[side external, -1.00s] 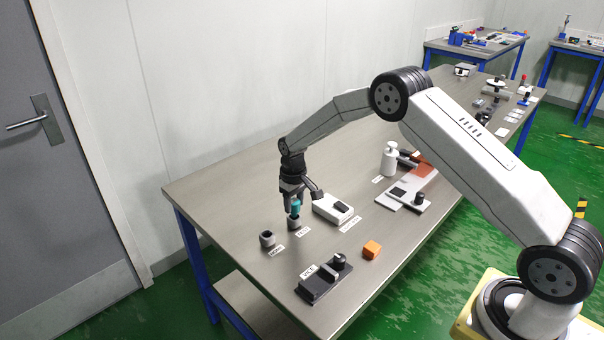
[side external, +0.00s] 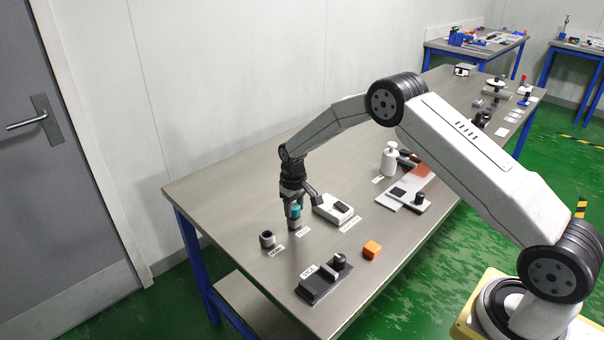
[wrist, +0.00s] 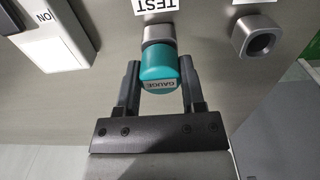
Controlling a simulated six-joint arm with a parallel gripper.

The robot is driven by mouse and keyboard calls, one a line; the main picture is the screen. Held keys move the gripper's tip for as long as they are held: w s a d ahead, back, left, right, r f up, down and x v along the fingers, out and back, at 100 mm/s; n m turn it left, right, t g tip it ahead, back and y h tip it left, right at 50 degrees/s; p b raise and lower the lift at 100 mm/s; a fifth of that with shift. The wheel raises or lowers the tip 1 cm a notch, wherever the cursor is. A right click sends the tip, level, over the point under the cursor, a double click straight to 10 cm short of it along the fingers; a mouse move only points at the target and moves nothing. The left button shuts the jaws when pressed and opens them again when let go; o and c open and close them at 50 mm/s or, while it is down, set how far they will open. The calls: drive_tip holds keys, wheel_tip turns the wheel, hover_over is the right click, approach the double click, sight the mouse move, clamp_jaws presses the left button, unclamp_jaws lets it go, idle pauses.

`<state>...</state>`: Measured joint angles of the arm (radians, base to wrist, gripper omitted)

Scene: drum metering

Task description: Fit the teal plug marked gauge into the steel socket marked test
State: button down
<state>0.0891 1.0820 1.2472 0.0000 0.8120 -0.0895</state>
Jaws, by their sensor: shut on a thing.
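The teal plug (wrist: 158,66), with GAUGE on its end, sits between the fingers of my gripper (wrist: 158,82), which is shut on it. The plug also shows as a small teal patch in the side view (side external: 296,211). The steel socket (wrist: 159,34) by the TEST label (wrist: 155,4) is directly in line with the plug and meets it. In the side view this socket (side external: 293,224) stands right under the plug, and the plug looks upright. I cannot tell how deep the plug sits; it hides the socket's mouth.
A second steel socket (wrist: 257,39) with an open hole stands beside it, empty. A dark block with a knob (side external: 325,280) and an orange cube (side external: 372,249) lie nearer the front edge.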

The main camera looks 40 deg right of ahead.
sight(294, 206)
drive_tip(key=shift+f, duration=0.25)
drive_tip(key=shift+c, duration=0.5)
unclamp_jaws()
drive_tip(key=shift+r, duration=3.9)
